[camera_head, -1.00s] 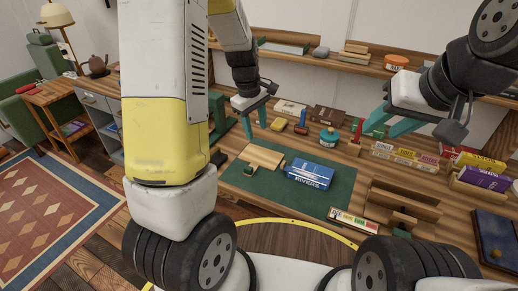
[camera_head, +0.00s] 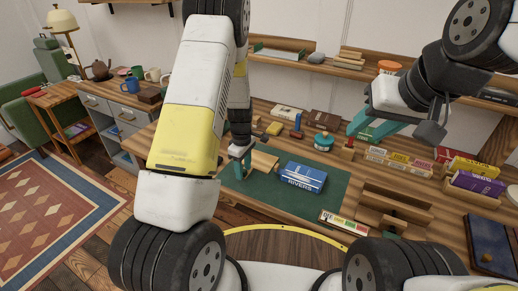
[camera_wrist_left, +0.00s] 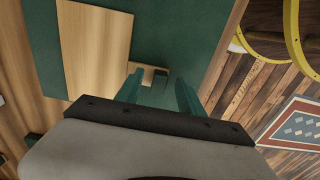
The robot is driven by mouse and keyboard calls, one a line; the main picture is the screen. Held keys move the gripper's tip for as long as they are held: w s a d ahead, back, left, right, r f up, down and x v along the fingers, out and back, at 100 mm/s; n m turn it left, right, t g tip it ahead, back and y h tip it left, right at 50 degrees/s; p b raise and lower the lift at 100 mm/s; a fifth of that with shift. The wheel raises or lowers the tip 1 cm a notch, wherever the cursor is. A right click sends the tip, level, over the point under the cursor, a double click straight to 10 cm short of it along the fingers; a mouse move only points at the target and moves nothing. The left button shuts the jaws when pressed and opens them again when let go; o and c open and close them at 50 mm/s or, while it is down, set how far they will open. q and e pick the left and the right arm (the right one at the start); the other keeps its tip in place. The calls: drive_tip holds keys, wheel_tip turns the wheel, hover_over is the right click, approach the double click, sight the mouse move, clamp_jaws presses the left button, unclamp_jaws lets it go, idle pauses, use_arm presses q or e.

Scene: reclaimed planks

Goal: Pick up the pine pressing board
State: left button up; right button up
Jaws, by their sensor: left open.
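The pine pressing board (camera_head: 264,162), a pale flat wooden board, lies on the green mat (camera_head: 255,192) beside the blue book. In the left wrist view the board (camera_wrist_left: 95,48) lies to the upper left, and a small wooden piece with a green end (camera_wrist_left: 150,72) sticks out at its edge. My left gripper (camera_head: 233,168) is open and low over the mat at the board's left end. In the left wrist view its two teal fingers (camera_wrist_left: 158,90) are apart, with the small piece just ahead between them. My right gripper (camera_head: 362,130) is open and empty above the bench's back part.
A blue book marked RIVERS (camera_head: 302,177) lies right of the board. A teal jar (camera_head: 323,141) and small blocks stand behind. Boxed books (camera_head: 398,160) and a wooden rack (camera_head: 393,207) are to the right. The mat's front part is clear.

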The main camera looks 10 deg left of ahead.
use_arm(q)
drive_tip(key=shift+f, duration=0.25)
clamp_jaws()
